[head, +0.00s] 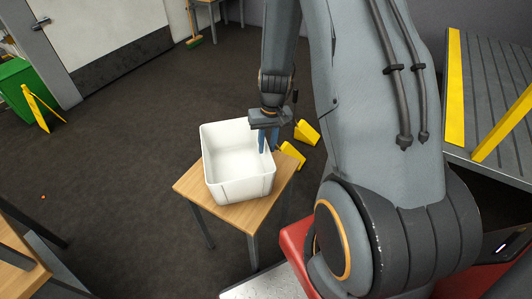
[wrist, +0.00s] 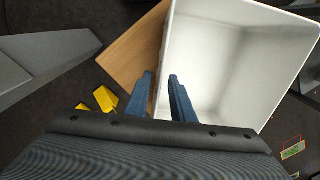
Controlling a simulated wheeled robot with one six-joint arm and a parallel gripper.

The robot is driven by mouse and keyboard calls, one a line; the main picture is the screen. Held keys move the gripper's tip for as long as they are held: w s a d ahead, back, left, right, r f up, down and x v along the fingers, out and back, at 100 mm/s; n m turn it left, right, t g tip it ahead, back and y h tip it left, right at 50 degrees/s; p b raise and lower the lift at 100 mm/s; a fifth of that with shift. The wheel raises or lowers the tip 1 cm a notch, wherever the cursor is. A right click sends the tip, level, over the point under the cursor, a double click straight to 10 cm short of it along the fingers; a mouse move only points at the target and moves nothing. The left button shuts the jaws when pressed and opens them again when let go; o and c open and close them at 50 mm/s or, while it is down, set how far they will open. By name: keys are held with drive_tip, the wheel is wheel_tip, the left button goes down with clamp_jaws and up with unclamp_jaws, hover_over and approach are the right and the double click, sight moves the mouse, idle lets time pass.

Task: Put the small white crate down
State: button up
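The small white crate (head: 238,188) is upright and looks to be resting on a small wooden table (head: 190,184). It is empty as far as I can see. My gripper (head: 268,140) is at the crate's right wall in the head view. In the wrist view, the blue fingers of my gripper (wrist: 160,76) stand on either side of the wall of the crate (wrist: 215,60), one inside and one outside. A gap shows between the fingers and the wall, so the gripper looks open. The crate's underside is hidden.
Yellow blocks (head: 306,131) lie on the dark floor behind the table. A grey platform with yellow edging (head: 454,90) stands at the right. A green bin (head: 18,88) and a yellow stand (head: 42,108) are at the far left.

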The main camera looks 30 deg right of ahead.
wheel_tip(320, 180, up, 7)
drive_tip(key=b, duration=0.1)
drive_tip(key=s+a+r+n+h, duration=0.1)
drive_tip(key=s+a+r+n, duration=0.1)
drive_tip(key=s+a+r, duration=0.7)
drive_tip(key=s+r, duration=0.2)
drive_tip(key=s, duration=0.3)
drive_tip(key=shift+a+r+t, duration=0.2)
drive_tip(key=shift+r+t, duration=0.1)
drive_tip(key=shift+r, duration=0.1)
idle(0.5)
